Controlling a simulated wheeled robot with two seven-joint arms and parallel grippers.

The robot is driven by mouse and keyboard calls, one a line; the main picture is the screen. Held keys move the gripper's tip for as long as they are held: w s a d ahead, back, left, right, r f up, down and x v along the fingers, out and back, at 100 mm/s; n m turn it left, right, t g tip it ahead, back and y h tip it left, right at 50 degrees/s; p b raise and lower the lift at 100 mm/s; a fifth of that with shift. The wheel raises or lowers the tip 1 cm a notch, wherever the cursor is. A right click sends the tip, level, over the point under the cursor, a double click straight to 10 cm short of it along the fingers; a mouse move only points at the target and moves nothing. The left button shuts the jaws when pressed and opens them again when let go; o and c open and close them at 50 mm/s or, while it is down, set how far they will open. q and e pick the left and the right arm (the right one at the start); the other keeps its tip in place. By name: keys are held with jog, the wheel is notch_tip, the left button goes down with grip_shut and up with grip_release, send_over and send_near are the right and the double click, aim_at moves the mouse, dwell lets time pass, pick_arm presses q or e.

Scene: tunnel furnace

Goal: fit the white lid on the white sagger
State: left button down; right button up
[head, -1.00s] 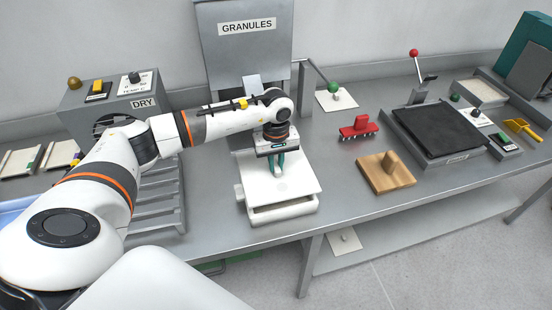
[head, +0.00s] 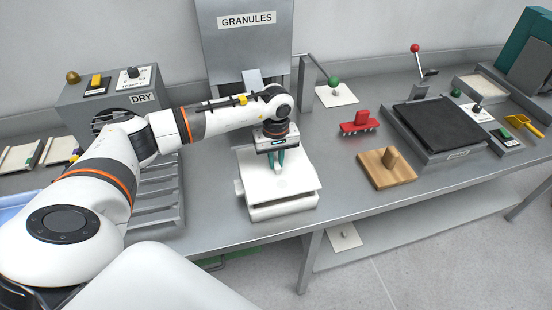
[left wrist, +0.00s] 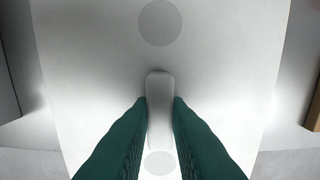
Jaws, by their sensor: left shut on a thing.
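The white lid (head: 255,182) is a flat square plate over the white sagger (head: 284,212) on the bench, just in front of the granules unit. My left gripper (head: 279,165) points down with its green fingers shut on the lid's upright handle. In the left wrist view the fingers close on both sides of the handle (left wrist: 160,88), and the lid (left wrist: 85,60) fills most of the picture. My right gripper is not in view.
A wooden block with a knob (head: 386,168) and a red toothed tool (head: 359,123) lie to the right. A black plate press (head: 437,128) stands beyond them. The DRY unit (head: 110,100) is at left. Bare bench (head: 335,190) lies just right of the sagger.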

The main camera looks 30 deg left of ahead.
pick_arm(q)
jog(key=shift+f+b, duration=1.1)
jog(key=shift+f, duration=0.2)
jog(key=shift+f+b, duration=0.7)
jog(key=c, duration=1.3)
grip_release()
notch_tip(320, 180, up, 11)
jog(key=b, duration=0.3)
jog(key=shift+r, duration=0.55)
